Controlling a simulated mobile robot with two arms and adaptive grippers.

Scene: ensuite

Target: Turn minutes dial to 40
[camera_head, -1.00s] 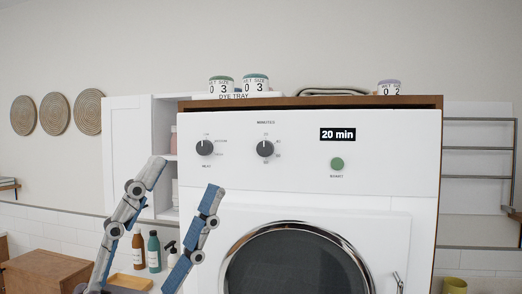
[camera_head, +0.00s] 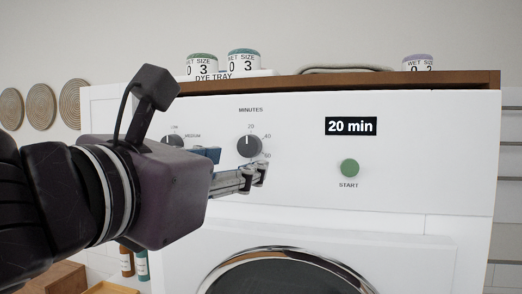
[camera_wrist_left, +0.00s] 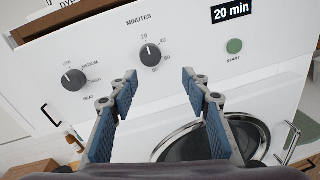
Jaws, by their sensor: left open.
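The minutes dial (camera_head: 249,146) is a dark round knob on the white machine's front panel. Its white mark points up to 20, and the display (camera_head: 351,126) reads "20 min". The 40 label is at the dial's upper right. My left gripper (camera_head: 238,168) is in front of the panel, just below and left of the dial in the head view. In the left wrist view the open jaws (camera_wrist_left: 158,82) are spread wide, with the minutes dial (camera_wrist_left: 150,53) beyond and between them. The gripper is empty and appears apart from the dial. My right gripper is not in view.
The heat dial (camera_wrist_left: 74,79) is left of the minutes dial, and my arm partly hides it in the head view. The green start button (camera_head: 349,168) is to the right. The round door (camera_head: 288,272) is below. Jars and a folded cloth stand on top.

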